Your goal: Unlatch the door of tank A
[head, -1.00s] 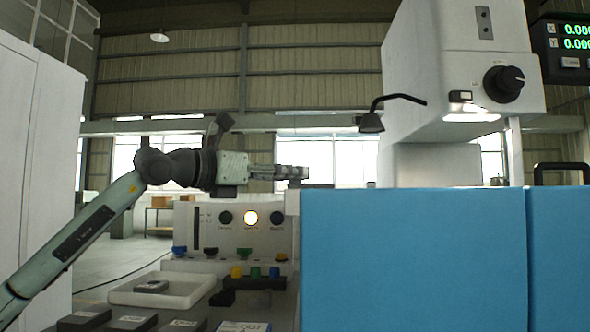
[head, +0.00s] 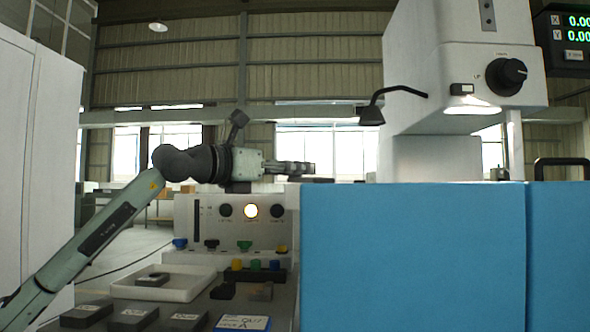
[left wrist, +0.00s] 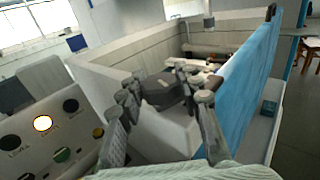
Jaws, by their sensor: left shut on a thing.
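My left gripper (head: 302,168) reaches in from the left, level with the top left corner of the blue tank door (head: 410,250). It is shut on a dark latch piece (left wrist: 163,91), which sits between the fingers in the left wrist view, at the rim of the pale tank wall. In the head view the latch (head: 318,180) is a thin dark strip under the fingertips at the door's top edge. The door's blue panel (left wrist: 243,85) stands upright right of the fingers in the wrist view. No tank letter is legible. My right gripper is not in view.
A control panel (head: 208,228) with a lit yellow lamp and coloured knobs stands below the gripper. A white tray (head: 195,290) and several dark blocks lie on the bench. The machine head (head: 465,75) and a bent lamp (head: 370,115) rise behind the door.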

